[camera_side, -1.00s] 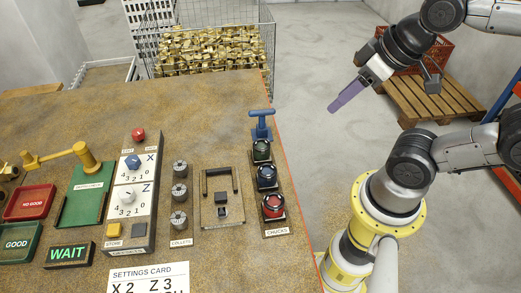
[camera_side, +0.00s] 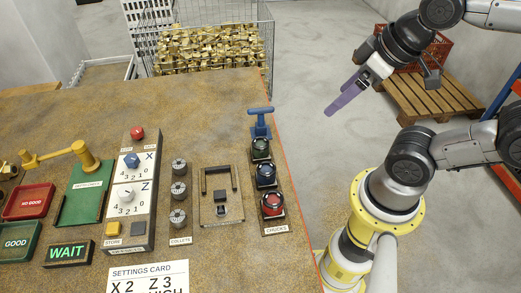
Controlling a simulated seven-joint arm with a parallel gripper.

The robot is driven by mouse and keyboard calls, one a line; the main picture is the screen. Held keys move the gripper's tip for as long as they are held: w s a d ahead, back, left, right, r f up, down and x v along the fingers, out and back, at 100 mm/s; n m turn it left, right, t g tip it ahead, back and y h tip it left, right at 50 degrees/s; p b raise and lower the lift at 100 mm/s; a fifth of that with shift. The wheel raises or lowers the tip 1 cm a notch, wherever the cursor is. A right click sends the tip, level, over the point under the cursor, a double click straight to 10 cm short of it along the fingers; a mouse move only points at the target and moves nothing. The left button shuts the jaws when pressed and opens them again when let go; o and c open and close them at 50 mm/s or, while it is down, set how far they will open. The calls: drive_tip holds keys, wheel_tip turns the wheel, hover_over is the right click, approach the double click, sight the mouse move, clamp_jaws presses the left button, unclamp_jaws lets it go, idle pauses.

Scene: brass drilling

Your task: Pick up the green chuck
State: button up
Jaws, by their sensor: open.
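The green chuck (camera_side: 261,148) is a dark green round piece at the far end of the chuck rack (camera_side: 275,230), near the table's right edge. A blue chuck (camera_side: 266,174) sits in the middle of the rack and a red chuck (camera_side: 272,204) at the near end. My gripper (camera_side: 331,110) has purple fingers and is to the right of the table, up and right of the green chuck in the picture, well apart from it. It is open, with nothing between its fingers.
A blue T-handled tool (camera_side: 260,122) stands just behind the green chuck. A grey fixture (camera_side: 221,196) and a row of collets (camera_side: 179,190) lie left of the rack. A wire basket of brass pieces (camera_side: 210,50) stands behind the table.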

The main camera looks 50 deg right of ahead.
wheel_tip(320, 180, up, 2)
drive_tip(key=w+n, duration=0.2)
drive_tip(key=n+g, duration=0.6)
hover_over(260, 147)
drive_tip(key=f, duration=1.5)
drive_tip(key=shift+s+d, duration=0.2)
drive_tip(key=shift+s, duration=0.05)
drive_tip(key=shift+w+a+f, duration=0.1)
drive_tip(key=shift+w+f, duration=0.05)
drive_tip(key=shift+f, duration=1.2)
drive_tip(key=shift+w+a+f, duration=0.1)
drive_tip(key=shift+f, duration=1.2)
clamp_jaws()
drive_tip(key=shift+r, duration=0.1)
